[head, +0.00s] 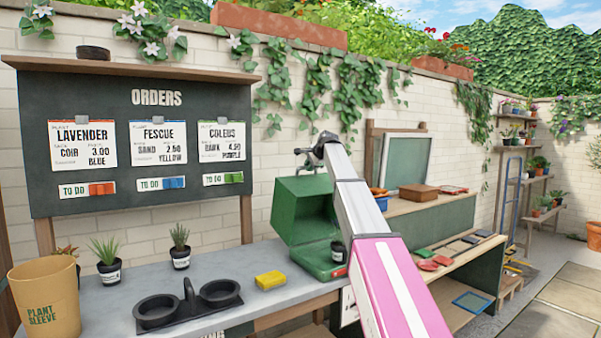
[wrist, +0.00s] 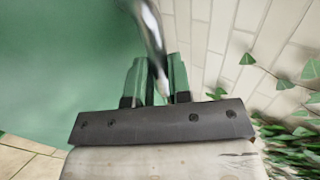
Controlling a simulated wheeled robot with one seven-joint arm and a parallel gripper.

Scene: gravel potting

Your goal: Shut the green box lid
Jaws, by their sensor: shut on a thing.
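The green box (head: 316,264) stands on the grey bench with its green lid (head: 300,205) raised above and behind the base. A small dark pot with a white label (head: 338,250) is at the box's front right. My gripper (head: 318,152) is at the top of the raised lid. In the wrist view my gripper's green fingers (wrist: 157,78) are shut on a shiny metal handle (wrist: 152,30). The lid's green face (wrist: 60,70) fills the left of that view. My arm covers part of the area right of the box in the head view.
A yellow block (head: 270,280), a black double-cup holder (head: 188,302), potted plants (head: 108,265) and a tan plant sleeve (head: 47,296) stand left of the box. An orders board (head: 140,140) stands behind. A wooden shelf unit (head: 440,203) is at right.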

